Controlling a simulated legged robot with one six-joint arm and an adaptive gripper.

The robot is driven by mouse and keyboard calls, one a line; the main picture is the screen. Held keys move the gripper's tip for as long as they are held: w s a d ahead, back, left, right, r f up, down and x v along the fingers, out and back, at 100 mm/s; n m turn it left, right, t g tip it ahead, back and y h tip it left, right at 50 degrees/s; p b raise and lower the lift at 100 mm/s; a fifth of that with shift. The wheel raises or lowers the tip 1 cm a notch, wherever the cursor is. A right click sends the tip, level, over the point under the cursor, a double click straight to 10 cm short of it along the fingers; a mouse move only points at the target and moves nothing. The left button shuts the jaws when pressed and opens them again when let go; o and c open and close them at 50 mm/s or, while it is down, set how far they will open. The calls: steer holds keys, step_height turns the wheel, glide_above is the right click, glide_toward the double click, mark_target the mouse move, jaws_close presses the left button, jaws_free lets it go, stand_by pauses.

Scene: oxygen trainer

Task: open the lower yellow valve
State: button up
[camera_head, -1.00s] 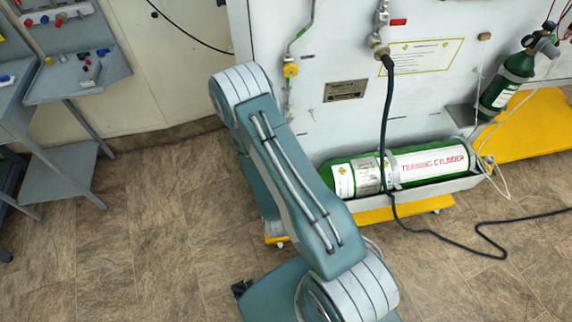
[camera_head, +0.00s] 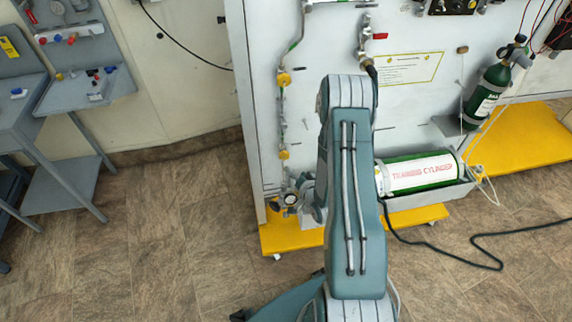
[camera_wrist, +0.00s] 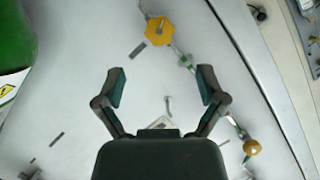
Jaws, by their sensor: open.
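The lower yellow valve (camera_head: 284,154) is on the pipe near the left edge of the white panel. The wrist view is turned about upside down against the head view; there the lower valve is the lobed yellow knob (camera_wrist: 159,31) at the top. The upper yellow valve (camera_head: 283,78) shows higher on the same pipe, and in the wrist view it is the rounder knob (camera_wrist: 252,148) at lower right. My gripper (camera_wrist: 161,85) is open and empty, its fingers apart below the lower knob in the picture, not touching it. In the head view my arm hides most of the gripper.
The white panel (camera_head: 410,120) stands on a yellow base (camera_head: 300,237). A green training cylinder (camera_head: 425,172) lies in a tray right of my arm. A dark hose (camera_head: 455,247) runs over the floor. A grey bench (camera_head: 75,170) stands at left, with clear floor between.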

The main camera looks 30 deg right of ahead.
mark_target(285, 157)
steer(key=shift+m+y, duration=0.3)
steer(key=shift+m, duration=0.1)
steer(key=x, duration=1)
steer(key=shift+w+d, duration=0.1)
steer(key=shift+d, duration=0.3)
steer(key=c, duration=1.1)
